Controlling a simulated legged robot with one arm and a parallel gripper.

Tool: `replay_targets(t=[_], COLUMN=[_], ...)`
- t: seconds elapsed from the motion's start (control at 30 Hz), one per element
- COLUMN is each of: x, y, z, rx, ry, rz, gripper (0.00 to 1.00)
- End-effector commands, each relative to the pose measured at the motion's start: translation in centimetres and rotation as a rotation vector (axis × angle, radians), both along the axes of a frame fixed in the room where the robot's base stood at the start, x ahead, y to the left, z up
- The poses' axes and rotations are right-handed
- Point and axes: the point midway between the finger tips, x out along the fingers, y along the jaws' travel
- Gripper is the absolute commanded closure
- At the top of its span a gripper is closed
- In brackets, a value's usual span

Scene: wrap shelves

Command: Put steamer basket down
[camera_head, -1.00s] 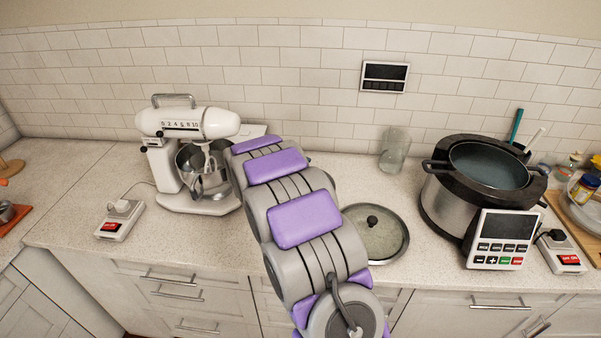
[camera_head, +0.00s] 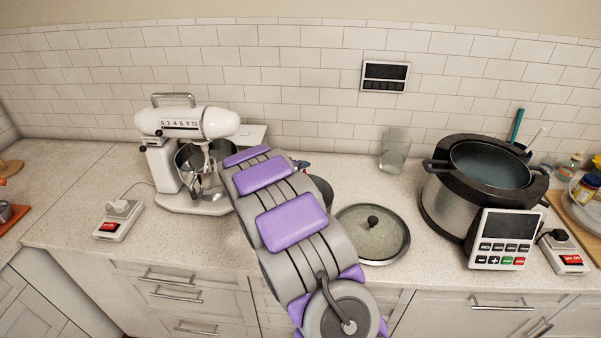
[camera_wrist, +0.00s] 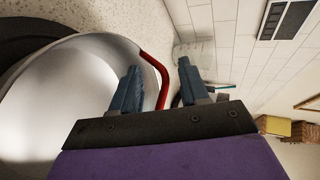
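A pale metallic round vessel (camera_wrist: 65,105) with a red handle (camera_wrist: 160,75) fills the left of the wrist view; it looks like the steamer basket. My gripper (camera_wrist: 159,80) has its two blue-grey fingers apart, with the red handle passing between them. I see gaps beside the handle, so the fingers do not look closed on it. In the head view my arm hides most of this area; only a small grey curved edge (camera_head: 322,190) shows to its right, and I cannot tell what it belongs to.
A glass lid (camera_head: 372,234) lies on the counter right of my arm. A stand mixer (camera_head: 190,125) stands to the left. A large cooker (camera_head: 455,205) with a control panel stands right, and a glass (camera_head: 394,152) stands by the wall.

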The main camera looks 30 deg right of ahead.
Motion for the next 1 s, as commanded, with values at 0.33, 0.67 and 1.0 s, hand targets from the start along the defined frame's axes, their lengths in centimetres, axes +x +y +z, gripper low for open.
replay_targets(t=[0.33,0.67,1.0], x=[-0.3,-2.7,-4.6], y=[0.7,5.5,9.2], z=[0.5,3.1,5.1], rx=[-0.001,0.002,0.000], ry=[0.000,-0.001,-0.002], rz=[0.002,0.004,0.001], gripper=[0.55,0.55,0.55])
